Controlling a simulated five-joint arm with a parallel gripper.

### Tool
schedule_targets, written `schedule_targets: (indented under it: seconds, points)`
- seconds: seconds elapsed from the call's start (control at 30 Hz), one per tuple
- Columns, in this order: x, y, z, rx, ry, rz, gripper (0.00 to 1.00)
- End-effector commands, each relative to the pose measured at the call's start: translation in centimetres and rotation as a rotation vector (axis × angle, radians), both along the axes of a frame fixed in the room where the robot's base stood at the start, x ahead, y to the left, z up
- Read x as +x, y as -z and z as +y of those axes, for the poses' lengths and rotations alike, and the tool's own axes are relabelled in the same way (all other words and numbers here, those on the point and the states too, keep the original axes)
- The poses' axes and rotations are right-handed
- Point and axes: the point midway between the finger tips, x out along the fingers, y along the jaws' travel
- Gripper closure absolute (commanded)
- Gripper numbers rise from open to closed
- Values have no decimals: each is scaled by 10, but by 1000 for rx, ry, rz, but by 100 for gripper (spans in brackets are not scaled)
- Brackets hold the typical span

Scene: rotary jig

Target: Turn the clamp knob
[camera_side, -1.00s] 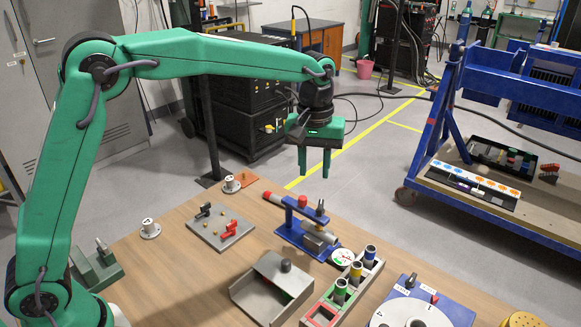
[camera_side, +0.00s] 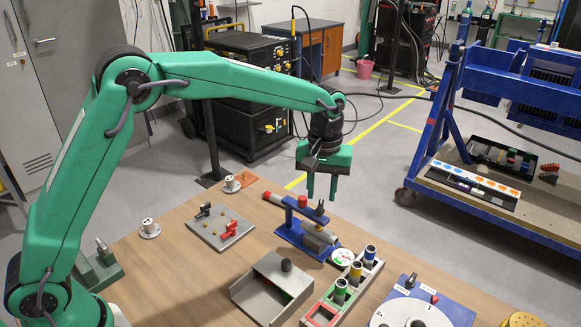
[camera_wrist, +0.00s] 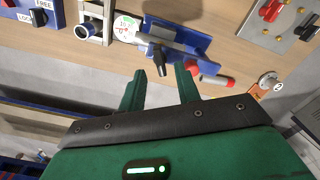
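The clamp knob (camera_side: 320,208) is a small dark handle standing up on a blue clamp fixture (camera_side: 288,235) on the wooden table.
A round dial (camera_side: 342,257) sits right of the fixture. A rack with several coloured cylinders (camera_side: 325,312) and a grey tray (camera_side: 258,292) stand in front. A plate with red and black toggles (camera_side: 236,236) is to the left. Bare wood lies at the front left.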

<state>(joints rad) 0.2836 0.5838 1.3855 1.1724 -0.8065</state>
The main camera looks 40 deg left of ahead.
Motion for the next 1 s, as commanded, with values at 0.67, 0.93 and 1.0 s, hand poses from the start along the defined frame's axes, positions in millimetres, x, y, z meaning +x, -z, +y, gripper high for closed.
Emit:
schedule_targets:
  seconds: [0.67, 0.93, 1.0]
  points:
    - [0, 33, 0, 0, 0, 0, 67]
    - [0, 33, 0, 0, 0, 0, 100]
    - [0, 33, 0, 0, 1, 0, 100]
